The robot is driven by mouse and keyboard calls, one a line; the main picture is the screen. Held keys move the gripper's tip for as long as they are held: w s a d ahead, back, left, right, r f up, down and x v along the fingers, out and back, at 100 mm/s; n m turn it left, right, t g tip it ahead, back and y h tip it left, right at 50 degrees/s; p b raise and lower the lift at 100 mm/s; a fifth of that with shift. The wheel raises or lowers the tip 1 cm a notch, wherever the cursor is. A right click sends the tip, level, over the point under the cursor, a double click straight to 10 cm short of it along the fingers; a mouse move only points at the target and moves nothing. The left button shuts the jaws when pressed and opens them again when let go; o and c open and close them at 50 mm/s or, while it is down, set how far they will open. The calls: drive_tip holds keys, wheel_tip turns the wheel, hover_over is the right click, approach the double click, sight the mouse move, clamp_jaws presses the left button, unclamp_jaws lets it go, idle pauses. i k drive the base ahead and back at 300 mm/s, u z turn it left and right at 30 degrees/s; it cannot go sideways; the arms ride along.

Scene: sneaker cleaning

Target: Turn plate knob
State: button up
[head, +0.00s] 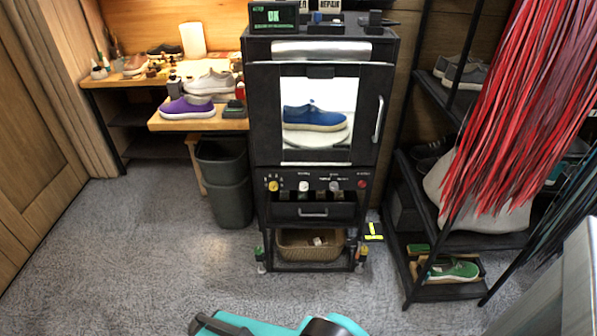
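A black cleaning cabinet (388,60) stands in the middle of the head view with its door closed. A blue sneaker (313,118) shows behind the door's window. Below the window is a row of controls: a yellow knob (273,186) at the left, two pale knobs, one left of centre (304,186) and one right of centre (334,186), and a red control (362,184) at the right. Their labels are too small to read, so I cannot tell which is the plate knob. Teal and black parts of my arm show at the bottom edge; my gripper's fingers are not visible.
A drawer (325,212) and a wicker basket (309,243) are below the controls. A dark bin (228,185) stands to the left. A shoe rack (455,240) and hanging red laces (515,110) are at the right. The grey floor before the cabinet is clear.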

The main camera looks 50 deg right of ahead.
sight(303, 185)
drive_tip(key=u, duration=1.15)
drive_tip(key=k, duration=0.1)
drive_tip(key=z, duration=2.9)
drive_tip(key=k, duration=0.55)
drive_tip(key=i, duration=0.5)
drive_tip(key=z, duration=0.05)
drive_tip(key=k, duration=0.2)
drive_tip(key=z, duration=0.05)
